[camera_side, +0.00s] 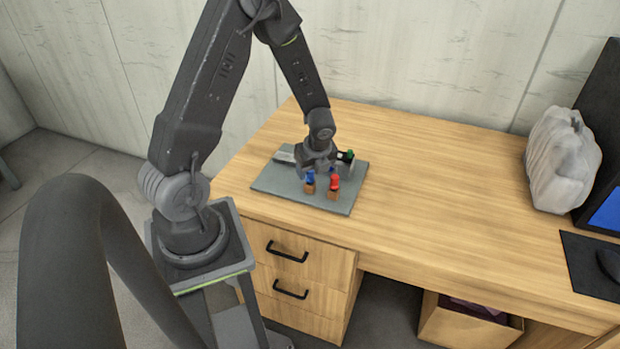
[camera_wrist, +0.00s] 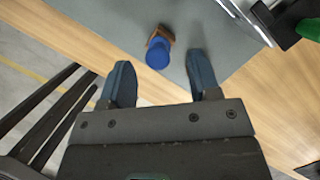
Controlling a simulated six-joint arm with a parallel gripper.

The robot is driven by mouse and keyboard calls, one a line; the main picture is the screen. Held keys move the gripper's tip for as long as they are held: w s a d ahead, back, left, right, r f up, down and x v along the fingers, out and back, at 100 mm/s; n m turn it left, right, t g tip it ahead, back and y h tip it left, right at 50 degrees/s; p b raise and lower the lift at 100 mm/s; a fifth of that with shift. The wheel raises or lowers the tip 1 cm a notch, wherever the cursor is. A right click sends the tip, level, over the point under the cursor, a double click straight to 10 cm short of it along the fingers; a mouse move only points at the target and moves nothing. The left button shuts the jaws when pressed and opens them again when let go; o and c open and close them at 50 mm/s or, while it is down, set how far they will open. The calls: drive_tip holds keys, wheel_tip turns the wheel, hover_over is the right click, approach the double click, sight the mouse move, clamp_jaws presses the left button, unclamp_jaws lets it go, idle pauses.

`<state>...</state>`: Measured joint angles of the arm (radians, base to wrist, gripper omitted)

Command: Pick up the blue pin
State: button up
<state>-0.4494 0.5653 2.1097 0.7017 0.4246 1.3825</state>
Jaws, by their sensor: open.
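The blue pin (camera_side: 310,177) stands in a small brown block (camera_side: 310,188) on the grey board. In the wrist view the blue pin (camera_wrist: 158,53) shows as a round blue top ahead of my fingers, roughly between their lines, with the brown block (camera_wrist: 161,35) partly behind it. My gripper (camera_wrist: 163,75) is open and empty, its two fingers apart. In the side view my gripper (camera_side: 318,170) is low over the board, close to the pin. I cannot tell whether a finger touches it.
A red pin (camera_side: 335,182) in another brown block (camera_side: 333,194) stands just right of the blue one. A green-topped piece (camera_side: 347,156) is at the board's back right. The grey board (camera_side: 270,180) lies on the wooden desk (camera_side: 430,190), clear to the right. A white bag (camera_side: 561,160) stands farther right.

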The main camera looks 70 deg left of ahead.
sight(311, 172)
drive_tip(key=shift+x, duration=1.6)
drive_tip(key=c, duration=1)
drive_tip(key=shift+c, duration=0.2)
drive_tip(key=shift+r, duration=0.1)
